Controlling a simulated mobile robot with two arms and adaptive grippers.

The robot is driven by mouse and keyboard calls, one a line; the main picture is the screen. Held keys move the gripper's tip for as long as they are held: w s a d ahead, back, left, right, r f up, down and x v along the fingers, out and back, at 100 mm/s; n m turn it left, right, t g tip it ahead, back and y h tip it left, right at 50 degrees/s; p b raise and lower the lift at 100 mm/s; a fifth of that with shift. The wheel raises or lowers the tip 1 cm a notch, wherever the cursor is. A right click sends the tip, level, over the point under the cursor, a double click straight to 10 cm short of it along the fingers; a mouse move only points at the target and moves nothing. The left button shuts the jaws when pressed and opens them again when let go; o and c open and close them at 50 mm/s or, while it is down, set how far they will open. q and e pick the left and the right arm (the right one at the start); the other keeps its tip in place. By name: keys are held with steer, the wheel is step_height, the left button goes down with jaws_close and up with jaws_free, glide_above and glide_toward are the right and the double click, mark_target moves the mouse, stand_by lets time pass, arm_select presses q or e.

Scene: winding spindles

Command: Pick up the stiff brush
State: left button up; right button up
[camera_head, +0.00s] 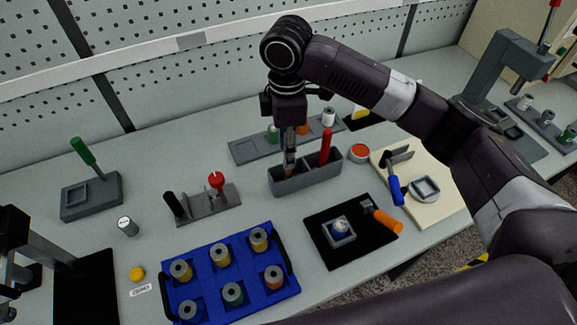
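My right gripper (289,150) points straight down over the left part of a grey two-part holder (292,187). Its narrow fingers reach to the holder's opening. A brownish part shows at the fingertips, low in the left compartment; I cannot tell whether it is the stiff brush or whether the fingers grip it. A red-handled tool (325,147) stands upright in the right compartment, just right of the gripper. My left gripper is not clearly seen.
A blue tray (206,262) with several spools lies in front. A black mat (325,257) holds an orange-handled tool (382,215). A blue-handled tool (395,190) lies on a cream board (433,212). A grey rack (245,150) stands behind the holder; a red tape roll (358,153) lies right.

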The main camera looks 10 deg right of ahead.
steer(key=f, duration=0.1)
steer(key=f+p, duration=0.1)
steer(key=f, duration=0.1)
steer(key=f+p, duration=0.1)
steer(key=shift+w+d+f, duration=0.25)
steer(key=shift+f, duration=0.55)
jaws_close()
